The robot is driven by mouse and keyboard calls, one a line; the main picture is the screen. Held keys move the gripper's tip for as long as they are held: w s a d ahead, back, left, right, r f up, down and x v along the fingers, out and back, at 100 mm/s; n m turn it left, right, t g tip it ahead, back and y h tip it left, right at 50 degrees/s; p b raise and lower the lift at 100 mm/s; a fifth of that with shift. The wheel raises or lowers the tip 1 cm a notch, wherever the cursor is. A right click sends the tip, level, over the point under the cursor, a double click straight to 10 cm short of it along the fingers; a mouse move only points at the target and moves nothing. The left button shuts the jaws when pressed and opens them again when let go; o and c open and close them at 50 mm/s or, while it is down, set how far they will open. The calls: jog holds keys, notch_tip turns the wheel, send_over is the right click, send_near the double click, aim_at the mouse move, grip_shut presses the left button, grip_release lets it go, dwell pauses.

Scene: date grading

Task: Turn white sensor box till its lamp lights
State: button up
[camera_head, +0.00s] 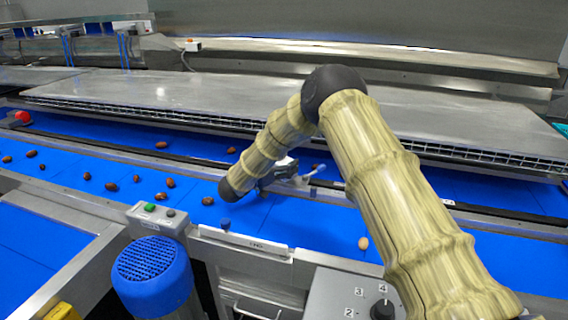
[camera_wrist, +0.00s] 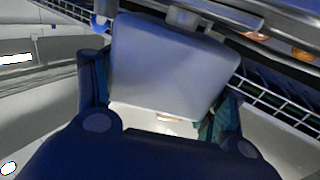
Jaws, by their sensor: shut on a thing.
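The white sensor box (camera_wrist: 172,62) fills the middle of the wrist view, its broad pale face towards the camera. My gripper (camera_wrist: 160,97) is shut on it, with a finger at its left and right sides. In the head view my gripper (camera_head: 283,172) is at the far edge of the blue belt, partly hidden by my arm. A small white part (camera_head: 308,176), probably of the box or its mount, shows just right of it. I cannot make out a lit lamp on the box in either view.
The blue belt (camera_head: 290,222) carries several brown dates, mostly left of my arm, and one pale date (camera_head: 363,243). A dark rail (camera_head: 110,152) runs along the belt. In front stand a blue motor (camera_head: 152,275), a button box (camera_head: 157,219) and a knob panel (camera_head: 345,295).

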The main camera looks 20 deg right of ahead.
jog(key=shift+r+t, duration=0.1)
jog(key=shift+t, duration=0.2)
jog(key=shift+n+t+y+b, duration=0.45)
jog(key=shift+n+t+y, duration=2.35)
jog(key=shift+t, duration=0.2)
jog(key=o, duration=1)
jog(key=shift+s, duration=0.1)
jog(key=v, duration=1.2)
jog(key=shift+d, duration=0.1)
